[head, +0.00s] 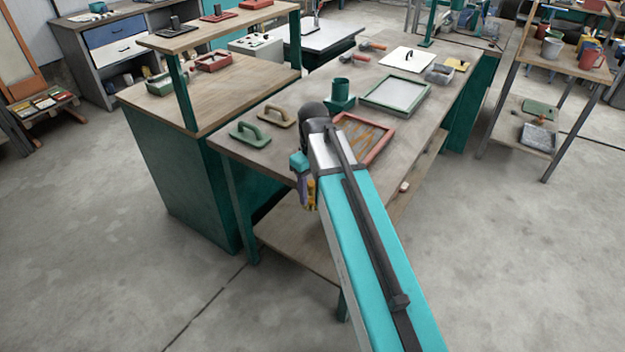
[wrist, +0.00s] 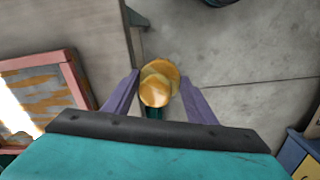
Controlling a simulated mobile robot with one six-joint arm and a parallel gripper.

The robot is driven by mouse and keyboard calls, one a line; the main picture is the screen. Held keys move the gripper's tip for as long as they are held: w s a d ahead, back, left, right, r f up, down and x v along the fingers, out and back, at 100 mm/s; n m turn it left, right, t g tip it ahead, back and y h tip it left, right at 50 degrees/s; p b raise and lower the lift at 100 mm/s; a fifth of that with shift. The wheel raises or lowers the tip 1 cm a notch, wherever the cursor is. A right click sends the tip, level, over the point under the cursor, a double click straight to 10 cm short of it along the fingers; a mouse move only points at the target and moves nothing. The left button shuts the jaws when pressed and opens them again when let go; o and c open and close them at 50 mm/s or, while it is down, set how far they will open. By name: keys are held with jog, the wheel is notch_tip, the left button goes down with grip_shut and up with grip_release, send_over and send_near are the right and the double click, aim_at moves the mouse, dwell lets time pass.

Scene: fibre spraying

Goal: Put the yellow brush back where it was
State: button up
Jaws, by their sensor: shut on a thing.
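The yellow brush (wrist: 158,85) shows in the wrist view as a rounded yellow-orange end between the two purple fingers of my gripper (wrist: 160,98). My gripper is shut on it. A bit of dark green shows just below the yellow end. In the head view my gripper (head: 307,188) hangs at the near edge of the worktable (head: 232,152), and a small yellow part of the brush (head: 312,196) shows beside it. The rest of the brush is hidden by my arm and gripper.
On the worktable are a red-framed panel (head: 366,137), a green-framed tray (head: 397,96), a green cup (head: 341,87), a green float (head: 249,133) and a tan float (head: 274,116). A lower shelf (head: 290,240) lies under the tabletop. Open floor (head: 520,260) is at right.

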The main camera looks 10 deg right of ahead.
jog(key=s+f+m+b, duration=0.1)
jog(key=s+f+m, duration=0.3)
jog(key=f, duration=0.5)
jog(key=shift+s+a+m, duration=0.15)
jog(key=shift+s+m, duration=0.1)
jog(key=shift+m, duration=0.55)
jog(key=shift+f, duration=0.1)
